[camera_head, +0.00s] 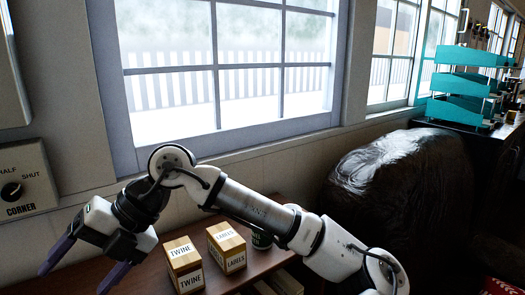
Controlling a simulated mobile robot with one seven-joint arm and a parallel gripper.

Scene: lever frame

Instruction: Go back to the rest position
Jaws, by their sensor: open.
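My gripper (85,264) is at the lower left of the head view, in front of the wall and above the left part of the wooden bench. Its two purple-grey fingers point down and to the left, spread apart with nothing between them. My arm reaches from the lower right across the bench to the gripper, bent at a high joint in front of the window sill. No earlier frame is given, so I cannot tell whether it is moving.
A TWINE box (184,264) and a LABELS box (227,248) stand on the bench (258,265), close to the gripper and under my arm. A dark cup (262,241) is beside them. A control plate marked CORNER (23,178) is on the left wall. A black covered bulk (400,185) fills the right.

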